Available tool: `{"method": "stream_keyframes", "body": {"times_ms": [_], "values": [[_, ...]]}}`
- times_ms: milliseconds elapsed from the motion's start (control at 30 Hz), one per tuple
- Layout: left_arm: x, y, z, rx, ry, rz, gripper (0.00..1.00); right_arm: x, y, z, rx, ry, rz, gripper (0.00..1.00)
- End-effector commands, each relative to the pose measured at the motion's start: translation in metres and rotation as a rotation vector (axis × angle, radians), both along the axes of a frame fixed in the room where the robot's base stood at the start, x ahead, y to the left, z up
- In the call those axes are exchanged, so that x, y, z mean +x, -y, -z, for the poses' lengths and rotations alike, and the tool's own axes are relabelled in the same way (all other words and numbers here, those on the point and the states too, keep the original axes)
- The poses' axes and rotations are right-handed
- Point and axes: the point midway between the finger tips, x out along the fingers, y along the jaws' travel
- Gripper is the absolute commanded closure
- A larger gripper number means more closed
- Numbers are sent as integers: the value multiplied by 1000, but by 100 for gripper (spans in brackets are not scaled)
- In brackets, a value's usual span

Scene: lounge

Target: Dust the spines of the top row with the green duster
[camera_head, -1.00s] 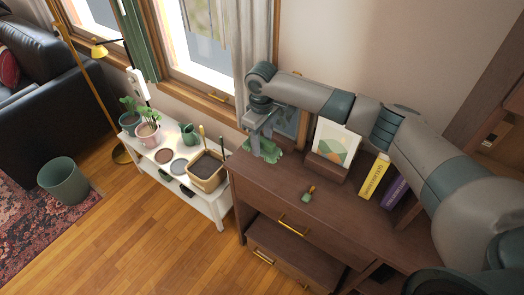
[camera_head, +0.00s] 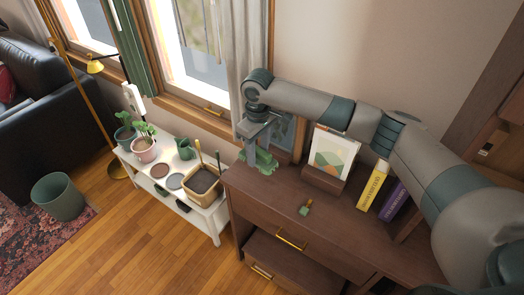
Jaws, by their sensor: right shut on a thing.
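A yellow book (camera_head: 373,186) and a purple book (camera_head: 394,199) stand leaning at the right of the dresser top, spines facing out. My left gripper is out of view.
A framed picture stands behind the gripper. A white plant shelf (camera_head: 205,215) adjoins on the left.

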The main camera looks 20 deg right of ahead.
Motion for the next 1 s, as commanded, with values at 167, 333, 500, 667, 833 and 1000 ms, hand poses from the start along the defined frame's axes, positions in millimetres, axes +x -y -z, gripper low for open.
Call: {"method": "stream_keyframes", "body": {"times_ms": [167,333,500,667,833,1000], "values": [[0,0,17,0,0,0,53,-16,0,-29,14,8,142,78],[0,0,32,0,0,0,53,-46,3,-59,17,4,310,78],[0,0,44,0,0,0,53,-78,9,-83,6,-3,458,78],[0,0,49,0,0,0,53,-97,14,-94,-7,-6,545,78],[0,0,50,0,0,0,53,-104,16,-99,-12,-8,577,78],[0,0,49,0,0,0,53,-104,16,-99,-12,-9,577,78]]}}
